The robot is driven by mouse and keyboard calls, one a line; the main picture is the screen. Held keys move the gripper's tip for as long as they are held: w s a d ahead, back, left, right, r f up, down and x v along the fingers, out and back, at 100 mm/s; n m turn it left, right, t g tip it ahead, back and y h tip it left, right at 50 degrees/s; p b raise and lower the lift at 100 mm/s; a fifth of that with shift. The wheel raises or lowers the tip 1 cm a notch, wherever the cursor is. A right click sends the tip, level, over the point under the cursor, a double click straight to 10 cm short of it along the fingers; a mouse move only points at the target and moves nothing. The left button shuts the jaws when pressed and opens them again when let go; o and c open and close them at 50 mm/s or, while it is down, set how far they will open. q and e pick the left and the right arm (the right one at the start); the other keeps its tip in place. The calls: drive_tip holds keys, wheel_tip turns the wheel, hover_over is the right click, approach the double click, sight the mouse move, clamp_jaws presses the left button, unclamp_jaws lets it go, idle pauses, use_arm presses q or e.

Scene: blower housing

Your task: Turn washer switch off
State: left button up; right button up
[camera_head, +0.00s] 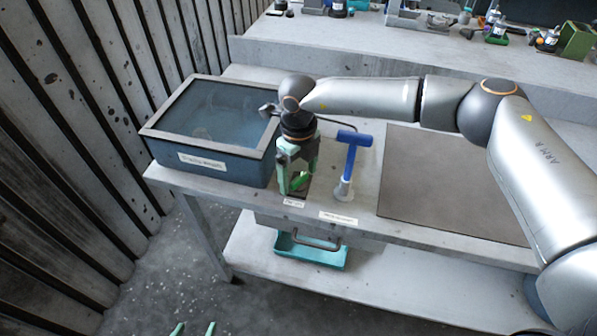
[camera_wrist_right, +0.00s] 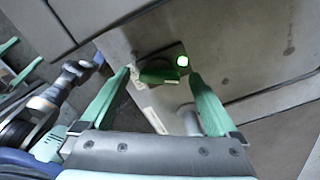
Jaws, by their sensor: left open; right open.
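The washer switch is a green rocker (camera_wrist_right: 160,75) with a lit green lamp (camera_wrist_right: 183,61) beside it, on a dark plate in the right wrist view. In the head view a green part of the switch (camera_head: 300,182) shows between my right fingers. My right gripper (camera_head: 296,185) points down over it, open, with its fingers on either side; in the wrist view the fingertips (camera_wrist_right: 160,72) straddle the rocker. I cannot tell whether they touch it. The washer (camera_head: 210,165), a blue box with a grey rim and a label, stands to the left. My left gripper (camera_head: 195,328) is open, low at the bottom edge.
A blue T-shaped tool (camera_head: 355,138) stands in a pale holder close right of my right gripper. A grey mat (camera_head: 450,180) lies further right. A teal tray (camera_head: 310,250) sits on the lower shelf. Bottles and parts crowd the back shelf. A corrugated wall is at left.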

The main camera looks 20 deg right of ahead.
drive_tip(key=c, duration=1.4)
drive_tip(key=shift+f+n+b, duration=0.15)
drive_tip(key=shift+n+b, duration=0.85)
drive_tip(key=shift+n, duration=0.1)
drive_tip(key=n+b, duration=0.2)
drive_tip(key=n, duration=0.1)
drive_tip(key=shift+n, duration=0.3)
drive_tip(key=n+b, duration=0.3)
drive_tip(key=n, duration=0.1)
drive_tip(key=shift+n, duration=0.3)
drive_tip(key=shift+n+b, duration=0.4)
drive_tip(key=shift+n, duration=0.2)
drive_tip(key=shift+r, duration=0.2)
drive_tip(key=shift+n, duration=0.3)
